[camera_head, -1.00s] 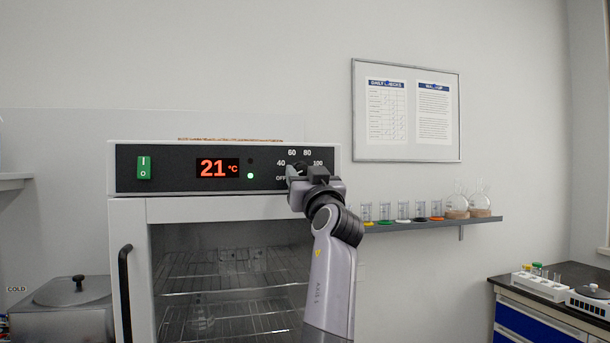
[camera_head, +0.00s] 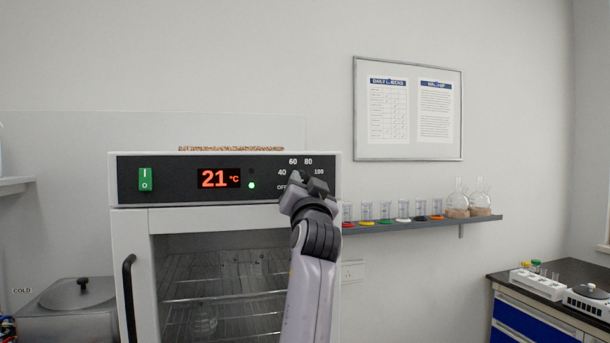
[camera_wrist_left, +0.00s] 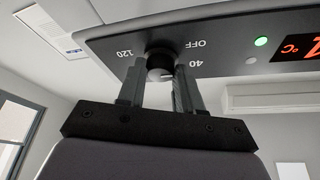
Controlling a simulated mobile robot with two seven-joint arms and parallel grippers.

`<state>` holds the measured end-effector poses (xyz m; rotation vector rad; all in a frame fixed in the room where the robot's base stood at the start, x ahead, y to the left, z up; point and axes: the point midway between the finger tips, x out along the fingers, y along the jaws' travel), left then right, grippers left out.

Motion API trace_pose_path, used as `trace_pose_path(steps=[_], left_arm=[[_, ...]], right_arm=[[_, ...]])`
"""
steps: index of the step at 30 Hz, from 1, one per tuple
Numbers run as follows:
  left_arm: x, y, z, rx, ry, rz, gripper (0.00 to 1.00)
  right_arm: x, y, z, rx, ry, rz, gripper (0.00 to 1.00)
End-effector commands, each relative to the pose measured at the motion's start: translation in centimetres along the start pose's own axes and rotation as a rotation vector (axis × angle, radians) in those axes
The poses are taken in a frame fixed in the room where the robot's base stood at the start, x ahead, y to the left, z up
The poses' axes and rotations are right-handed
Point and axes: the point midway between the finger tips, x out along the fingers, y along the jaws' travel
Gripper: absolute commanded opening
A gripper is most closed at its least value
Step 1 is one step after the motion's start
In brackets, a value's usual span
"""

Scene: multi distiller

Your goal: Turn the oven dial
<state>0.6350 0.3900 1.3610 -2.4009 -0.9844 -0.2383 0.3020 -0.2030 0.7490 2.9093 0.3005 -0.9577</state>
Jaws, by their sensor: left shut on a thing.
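The oven (camera_head: 130,218) stands at the left centre, with a black control panel along its top. In the head view its dial is mostly hidden behind my left gripper (camera_head: 300,180); the scale marks 40, 60, 80 and 100 show around it. In the left wrist view the round black dial (camera_wrist_left: 159,64) sits between the two fingers of my left gripper (camera_wrist_left: 159,82), which is shut on it. The marks OFF, 40 and 120 show beside it there. The red display (camera_head: 219,178) reads 21 °C, and a green light (camera_head: 252,185) is lit. My right gripper is not in view.
The green power switch (camera_head: 145,179) is on the panel's left. The oven door handle (camera_head: 129,288) is at the door's left edge. A wall shelf (camera_head: 425,225) with beakers and flasks runs to the right of my arm.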

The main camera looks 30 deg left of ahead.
Motion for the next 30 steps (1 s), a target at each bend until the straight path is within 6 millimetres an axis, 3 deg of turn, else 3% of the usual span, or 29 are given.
trace_pose_path(steps=[30], left_arm=[[0.22, -0.95, -0.42, 0.900, -0.002, 0.367, 0.04]], right_arm=[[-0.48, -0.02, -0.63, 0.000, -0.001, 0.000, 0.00]])
